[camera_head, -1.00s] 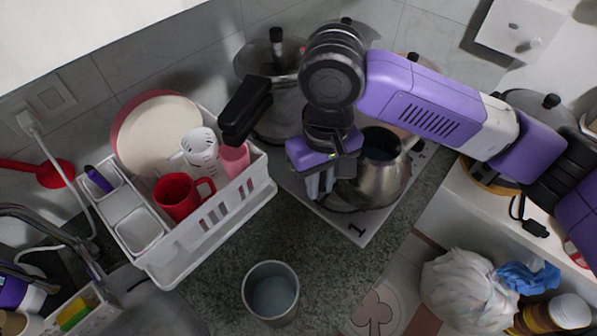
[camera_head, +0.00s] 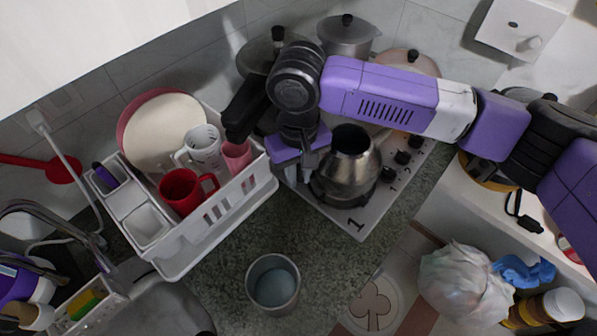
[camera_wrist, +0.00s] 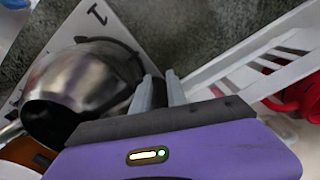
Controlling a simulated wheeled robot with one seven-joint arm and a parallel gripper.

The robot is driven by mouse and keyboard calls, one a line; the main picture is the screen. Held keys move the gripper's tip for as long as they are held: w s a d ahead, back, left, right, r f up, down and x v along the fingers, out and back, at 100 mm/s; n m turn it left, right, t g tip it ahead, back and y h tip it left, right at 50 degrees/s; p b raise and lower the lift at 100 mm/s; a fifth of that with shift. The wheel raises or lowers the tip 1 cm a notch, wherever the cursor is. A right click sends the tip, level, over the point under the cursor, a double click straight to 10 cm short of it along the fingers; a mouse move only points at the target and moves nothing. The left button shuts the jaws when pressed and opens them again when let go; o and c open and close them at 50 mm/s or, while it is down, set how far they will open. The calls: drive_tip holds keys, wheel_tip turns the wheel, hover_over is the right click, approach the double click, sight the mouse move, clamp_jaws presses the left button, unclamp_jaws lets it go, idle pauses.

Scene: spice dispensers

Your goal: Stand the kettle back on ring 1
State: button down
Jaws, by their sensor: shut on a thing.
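The kettle (camera_head: 352,172) is a rounded shiny metal vessel with a dark open mouth. It is over the dark front ring (camera_head: 322,192) beside the printed 1 on the hob, and looks roughly upright. I cannot tell whether its base rests fully on the ring. My gripper (camera_head: 303,172) is at the kettle's left side, shut on its handle, which is mostly hidden by the fingers. In the wrist view the fingers (camera_wrist: 160,92) are close together beside the kettle (camera_wrist: 80,82), and part of the ring shows by its base.
A white dish rack (camera_head: 215,225) with mugs and plates stands close left of my gripper. Pots (camera_head: 345,38) stand at the back of the hob. Hob knobs (camera_head: 402,157) are on the right. A metal cup (camera_head: 272,284) stands on the counter in front.

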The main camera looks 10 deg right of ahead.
drive_tip(key=shift+f, duration=0.55)
drive_tip(key=c, duration=1.3)
unclamp_jaws()
drive_tip(key=shift+r+b, duration=0.55)
drive_tip(key=shift+r, duration=3.8)
